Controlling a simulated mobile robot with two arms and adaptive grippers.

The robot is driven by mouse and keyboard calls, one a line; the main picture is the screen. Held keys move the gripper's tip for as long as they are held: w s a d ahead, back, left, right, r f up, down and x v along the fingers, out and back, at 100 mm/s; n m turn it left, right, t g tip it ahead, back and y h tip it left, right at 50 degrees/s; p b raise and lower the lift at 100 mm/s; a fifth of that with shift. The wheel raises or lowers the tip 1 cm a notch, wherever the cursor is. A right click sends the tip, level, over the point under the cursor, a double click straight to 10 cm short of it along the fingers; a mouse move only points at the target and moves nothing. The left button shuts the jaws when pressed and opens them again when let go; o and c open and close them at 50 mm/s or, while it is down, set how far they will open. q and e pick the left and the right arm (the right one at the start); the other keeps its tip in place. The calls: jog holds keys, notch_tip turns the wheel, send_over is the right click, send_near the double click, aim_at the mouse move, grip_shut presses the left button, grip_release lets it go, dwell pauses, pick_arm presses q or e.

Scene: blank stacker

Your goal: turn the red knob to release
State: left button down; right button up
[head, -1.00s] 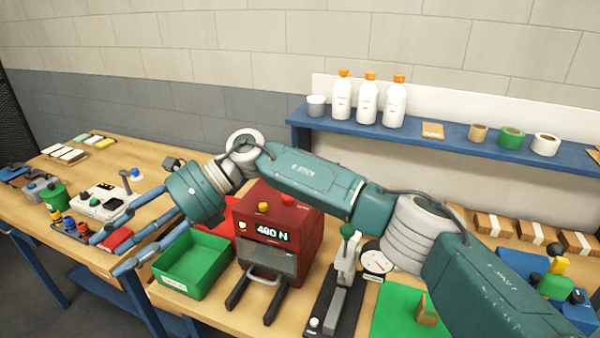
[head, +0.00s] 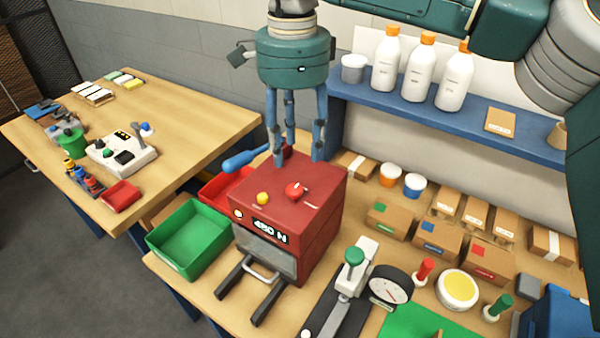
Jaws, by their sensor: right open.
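A yellow button (head: 263,198) is to the left of the knob. My right gripper (head: 298,158) points down with its blue fingers spread and empty. In the picture its fingertips are just above the knob, over the machine's back top edge; I cannot tell the exact gap, and it does not appear to touch the knob. My left gripper is not in view.
A blue rounded bar (head: 247,158) sticks out left of the machine. A green bin (head: 190,240) and a red bin (head: 215,187) stand beside it. A green-topped lever press (head: 352,272) with a dial is in front right. White bottles (head: 421,66) stand on the blue shelf behind.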

aim_at(294, 188)
notch_tip(294, 188, down, 8)
jog(key=p, duration=0.2)
jog(key=shift+f+p, duration=0.2)
jog(key=shift+p, duration=0.1)
jog(key=shift+s+a+f, duration=0.1)
jog(key=shift+f, duration=0.35)
jog(key=shift+c, duration=0.2)
grip_shut()
